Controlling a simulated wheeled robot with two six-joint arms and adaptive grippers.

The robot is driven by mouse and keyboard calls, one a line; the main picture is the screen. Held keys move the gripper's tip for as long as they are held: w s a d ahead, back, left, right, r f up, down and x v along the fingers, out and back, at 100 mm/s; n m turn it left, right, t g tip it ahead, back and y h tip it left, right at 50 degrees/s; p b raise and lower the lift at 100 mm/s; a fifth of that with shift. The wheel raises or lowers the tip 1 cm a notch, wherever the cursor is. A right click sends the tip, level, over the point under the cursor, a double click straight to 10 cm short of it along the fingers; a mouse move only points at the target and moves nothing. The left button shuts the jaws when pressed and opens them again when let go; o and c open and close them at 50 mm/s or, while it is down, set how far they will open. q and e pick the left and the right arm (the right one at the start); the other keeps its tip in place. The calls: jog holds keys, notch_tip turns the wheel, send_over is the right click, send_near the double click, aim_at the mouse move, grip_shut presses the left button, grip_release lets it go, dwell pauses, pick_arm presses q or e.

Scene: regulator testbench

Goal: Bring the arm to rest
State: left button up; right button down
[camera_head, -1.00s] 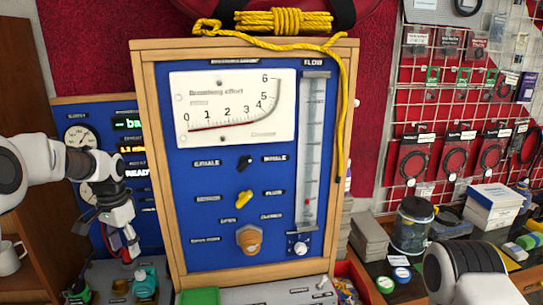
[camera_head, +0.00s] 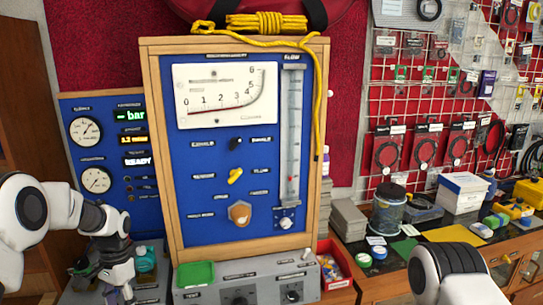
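My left arm (camera_head: 95,222) comes in from the left, and its gripper (camera_head: 124,290) points down at the lower left, in front of the blue gauge panel and beside a teal object (camera_head: 146,259). Its fingertips are small and near the bottom edge, so I cannot tell whether they are open or shut. My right arm (camera_head: 452,274) shows only as a white and black link at the bottom right. Its gripper is out of view. The wooden-framed blue testbench (camera_head: 210,150) stands upright in the middle, with a dial scale, a flow tube and several knobs.
A grey control box (camera_head: 262,284) with a green tray (camera_head: 195,274) sits below the testbench. A red bin (camera_head: 335,265) is right of it. A glass jar (camera_head: 387,212), white boxes (camera_head: 463,192) and small parts crowd the right bench. A gauge panel (camera_head: 98,112) stands left.

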pick_arm(q)
jog(key=s+d+f+g+b, duration=0.1)
jog(key=s+d+f+b, duration=0.1)
jog(key=s+f, duration=0.4)
jog(key=s+d+f+g+b, duration=0.15)
jog(key=s+f, duration=0.25)
jog(key=f, duration=0.5)
jog(key=s+d+f+b, duration=0.2)
jog(key=s+d+f, duration=0.1)
jog(key=s+f, duration=0.5)
jog(key=s+d+f+b, duration=0.1)
jog(key=s+d+f, duration=0.2)
jog(key=s+f, duration=0.45)
jog(key=s+d+r+n+t, duration=0.1)
jog(key=s+d+n+t, duration=0.15)
jog(key=s, duration=0.95)
jog(key=w+t, duration=0.1)
jog(key=w+n+t, duration=0.1)
jog(key=w, duration=0.1)
jog(key=w+a+n+b, duration=0.1)
jog(key=shift+w+t, duration=0.35)
jog(key=shift+t, duration=0.05)
